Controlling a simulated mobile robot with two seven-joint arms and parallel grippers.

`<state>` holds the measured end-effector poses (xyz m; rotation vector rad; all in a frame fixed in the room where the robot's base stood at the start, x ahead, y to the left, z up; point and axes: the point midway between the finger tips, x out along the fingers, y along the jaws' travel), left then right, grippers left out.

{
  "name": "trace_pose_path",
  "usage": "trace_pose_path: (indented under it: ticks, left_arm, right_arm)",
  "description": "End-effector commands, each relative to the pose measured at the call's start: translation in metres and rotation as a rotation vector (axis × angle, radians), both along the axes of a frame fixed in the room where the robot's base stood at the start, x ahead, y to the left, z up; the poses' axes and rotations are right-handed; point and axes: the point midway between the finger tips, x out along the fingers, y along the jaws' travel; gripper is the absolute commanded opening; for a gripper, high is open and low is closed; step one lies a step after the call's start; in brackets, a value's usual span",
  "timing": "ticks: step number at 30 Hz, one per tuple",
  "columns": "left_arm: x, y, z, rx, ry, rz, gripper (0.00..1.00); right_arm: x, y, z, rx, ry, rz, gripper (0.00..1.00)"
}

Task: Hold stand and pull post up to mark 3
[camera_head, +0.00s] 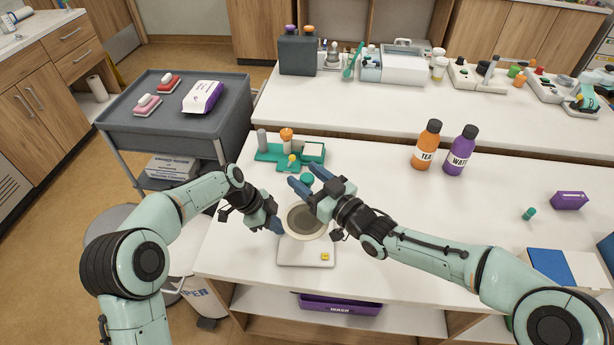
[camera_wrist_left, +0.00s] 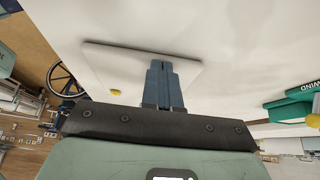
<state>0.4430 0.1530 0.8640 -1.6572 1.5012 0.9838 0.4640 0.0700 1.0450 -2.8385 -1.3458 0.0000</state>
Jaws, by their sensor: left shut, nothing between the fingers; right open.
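A white square base plate (camera_head: 292,258) with a small yellow knob (camera_head: 325,256) lies near the table's front edge; I take it for the stand. A round cream-rimmed grey disc (camera_head: 305,220) shows over its back part. No post or marks can be made out. My left gripper (camera_head: 279,229) is shut and empty at the disc's left edge. In the left wrist view its closed fingers (camera_wrist_left: 163,66) overlap the white plate (camera_wrist_left: 125,62); contact cannot be told. My right gripper (camera_head: 308,180) is open, above and behind the disc, partly covering its edge.
A teal round piece (camera_head: 307,178) shows between the right fingertips, apparently on the table behind. A teal rack (camera_head: 268,153) stands further back. Orange (camera_head: 426,146) and purple (camera_head: 461,152) bottles stand right. The middle right table is mostly clear.

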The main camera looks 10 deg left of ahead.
Motion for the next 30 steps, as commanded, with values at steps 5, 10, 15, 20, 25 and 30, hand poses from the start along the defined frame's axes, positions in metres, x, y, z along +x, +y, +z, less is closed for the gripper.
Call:
trace_pose_path:
  ticks: [5, 10, 15, 20, 25, 30]
  left_arm:
    - [0.000, 0.000, 0.000, 0.000, 0.000, 0.000, 0.00]
    - [0.000, 0.000, 0.000, 0.000, 0.000, 0.000, 0.00]
    - [0.000, 0.000, 0.000, 0.000, 0.000, 0.000, 0.00]
    - [0.000, 0.000, 0.000, 0.000, 0.000, 0.000, 0.00]
    - [0.000, 0.000, 0.000, 0.001, 0.001, 0.001, 0.00]
    - [0.000, 0.000, -0.001, 0.001, 0.001, 0.000, 0.00]
  right_arm:
    - [0.003, 0.003, 0.000, -0.001, 0.000, -0.001, 0.56]
    - [0.003, 0.002, 0.000, -0.001, 0.001, -0.001, 0.53]
    - [0.003, 0.002, 0.000, 0.000, 0.000, -0.001, 0.00]
    - [0.003, 0.002, 0.005, 0.001, -0.003, -0.001, 0.00]
    - [0.003, 0.003, 0.040, 0.005, -0.012, 0.000, 0.00]
    - [0.002, 0.003, 0.079, 0.005, -0.010, 0.002, 0.00]
